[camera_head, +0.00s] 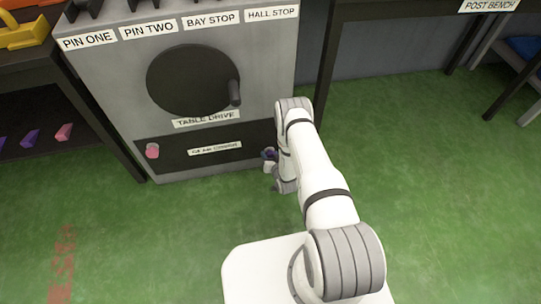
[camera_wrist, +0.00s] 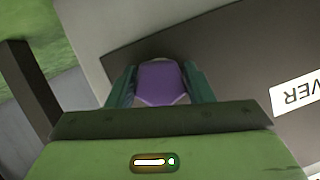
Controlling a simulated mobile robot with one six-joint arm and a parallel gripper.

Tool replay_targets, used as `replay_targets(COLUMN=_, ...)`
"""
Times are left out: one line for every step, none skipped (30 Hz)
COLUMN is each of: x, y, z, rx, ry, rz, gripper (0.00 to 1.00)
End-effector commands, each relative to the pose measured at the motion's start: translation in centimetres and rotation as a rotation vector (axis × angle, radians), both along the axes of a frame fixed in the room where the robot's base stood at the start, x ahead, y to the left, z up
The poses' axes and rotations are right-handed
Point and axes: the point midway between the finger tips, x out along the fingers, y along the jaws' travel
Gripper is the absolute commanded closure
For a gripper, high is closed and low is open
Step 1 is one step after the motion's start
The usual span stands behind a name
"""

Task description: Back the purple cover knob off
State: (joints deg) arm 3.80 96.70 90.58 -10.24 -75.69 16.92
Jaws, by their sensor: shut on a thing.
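The purple cover knob (camera_wrist: 160,88) sits between the two green fingers of my gripper (camera_wrist: 161,74) in the wrist view. The fingers are shut on its sides. Behind it is the dark cover panel (camera_wrist: 235,55), with part of a white label (camera_wrist: 298,92) at the right. Whether the knob touches the panel cannot be told. In the head view my gripper (camera_head: 268,161) is at the right end of the dark cover panel (camera_head: 178,157), low on the grey cabinet. My arm and gripper mostly hide the knob there.
A pink knob (camera_head: 152,151) is at the panel's left end. Above are a dark TABLE DRIVE wheel (camera_head: 190,78) with a handle (camera_head: 235,92), and labelled levers on the cabinet top. A shelf (camera_head: 40,110) stands left, a post bench (camera_head: 430,8) right. Green floor in front is open.

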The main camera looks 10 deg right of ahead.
Motion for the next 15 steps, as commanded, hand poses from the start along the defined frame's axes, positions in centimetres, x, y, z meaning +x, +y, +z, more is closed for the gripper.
replay_targets(x=-0.08, y=0.09, z=-0.03, rx=-0.026, ry=0.002, rz=0.001, gripper=0.76)
replay_targets(x=-0.08, y=0.10, z=-0.03, rx=-0.040, ry=0.003, rz=0.002, gripper=0.76)
replay_targets(x=-0.08, y=0.11, z=-0.04, rx=-0.058, ry=0.003, rz=0.002, gripper=0.76)
replay_targets(x=-0.08, y=0.10, z=-0.05, rx=-0.069, ry=0.003, rz=0.001, gripper=0.76)
replay_targets(x=-0.08, y=0.10, z=-0.05, rx=-0.080, ry=0.003, rz=0.001, gripper=0.76)
replay_targets(x=-0.08, y=0.10, z=-0.06, rx=-0.093, ry=0.002, rz=0.003, gripper=0.76)
replay_targets(x=-0.08, y=0.13, z=-0.06, rx=-0.101, ry=0.002, rz=0.003, gripper=0.76)
replay_targets(x=-0.07, y=0.13, z=-0.06, rx=-0.109, ry=0.002, rz=0.003, gripper=0.76)
replay_targets(x=-0.07, y=0.12, z=-0.07, rx=-0.118, ry=0.003, rz=0.002, gripper=0.76)
replay_targets(x=-0.07, y=0.12, z=-0.07, rx=-0.123, ry=0.003, rz=0.002, gripper=0.76)
replay_targets(x=-0.08, y=0.13, z=-0.07, rx=-0.127, ry=0.002, rz=0.003, gripper=0.76)
replay_targets(x=-0.08, y=0.13, z=-0.07, rx=-0.131, ry=0.003, rz=0.002, gripper=0.76)
replay_targets(x=-0.08, y=0.13, z=-0.07, rx=-0.134, ry=0.003, rz=0.002, gripper=0.76)
replay_targets(x=-0.08, y=0.14, z=-0.07, rx=-0.136, ry=0.002, rz=0.003, gripper=0.76)
replay_targets(x=-0.08, y=0.14, z=-0.08, rx=-0.138, ry=0.002, rz=0.003, gripper=0.76)
